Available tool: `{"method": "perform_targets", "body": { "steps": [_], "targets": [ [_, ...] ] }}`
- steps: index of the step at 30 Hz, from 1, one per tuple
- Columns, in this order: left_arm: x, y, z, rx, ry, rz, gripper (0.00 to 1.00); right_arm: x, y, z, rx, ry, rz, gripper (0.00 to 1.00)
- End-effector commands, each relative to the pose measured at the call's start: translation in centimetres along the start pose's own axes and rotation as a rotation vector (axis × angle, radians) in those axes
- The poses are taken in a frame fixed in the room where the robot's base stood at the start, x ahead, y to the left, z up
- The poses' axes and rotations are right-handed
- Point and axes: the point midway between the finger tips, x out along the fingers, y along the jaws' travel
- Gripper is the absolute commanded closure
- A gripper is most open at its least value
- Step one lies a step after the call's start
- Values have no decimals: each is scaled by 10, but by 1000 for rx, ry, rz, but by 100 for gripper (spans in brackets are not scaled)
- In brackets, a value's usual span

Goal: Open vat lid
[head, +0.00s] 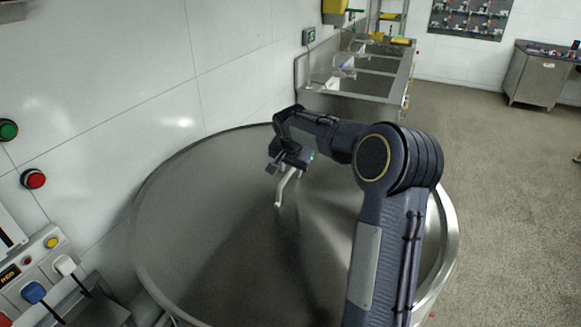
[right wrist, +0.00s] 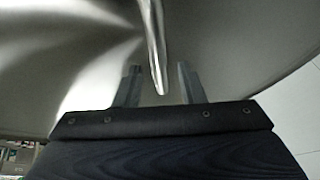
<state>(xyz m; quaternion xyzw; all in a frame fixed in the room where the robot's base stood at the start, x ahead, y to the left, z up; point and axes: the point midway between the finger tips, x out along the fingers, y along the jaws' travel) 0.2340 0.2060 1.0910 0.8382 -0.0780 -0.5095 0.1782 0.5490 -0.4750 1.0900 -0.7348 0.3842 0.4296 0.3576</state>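The vat lid (head: 215,215) is a large round grey metal disc that fills the middle of the head view. It also shows in the right wrist view (right wrist: 230,50). A curved metal handle (head: 284,187) stands up from it; the handle shows in the right wrist view too (right wrist: 156,48). My right gripper (head: 274,162) is at the upper part of the handle. In the right wrist view its two fingers (right wrist: 158,88) are apart, with the handle's end between them and visible gaps on both sides. My left gripper is in neither view.
A white tiled wall (head: 110,80) runs close along the left. Green (head: 8,130) and red (head: 33,179) buttons and a control panel (head: 35,262) are at the left. A steel sink counter (head: 360,75) stands behind. Open floor (head: 500,190) lies to the right.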

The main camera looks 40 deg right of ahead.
Motion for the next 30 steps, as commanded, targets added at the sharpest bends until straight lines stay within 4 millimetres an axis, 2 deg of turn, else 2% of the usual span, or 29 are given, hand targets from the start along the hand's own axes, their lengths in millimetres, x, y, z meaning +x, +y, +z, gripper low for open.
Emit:
{"method": "perform_targets", "body": {
  "steps": [6,12,15,25,30],
  "targets": [
    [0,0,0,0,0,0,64,1,0,0,0,0,0,64],
    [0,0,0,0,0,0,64,0,0,0,-1,0,0,90],
    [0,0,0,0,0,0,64,0,0,0,-1,0,0,100],
    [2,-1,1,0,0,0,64,0,0,1,-1,0,0,100],
    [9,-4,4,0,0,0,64,-1,2,9,-2,-1,1,100]
  ]
}}
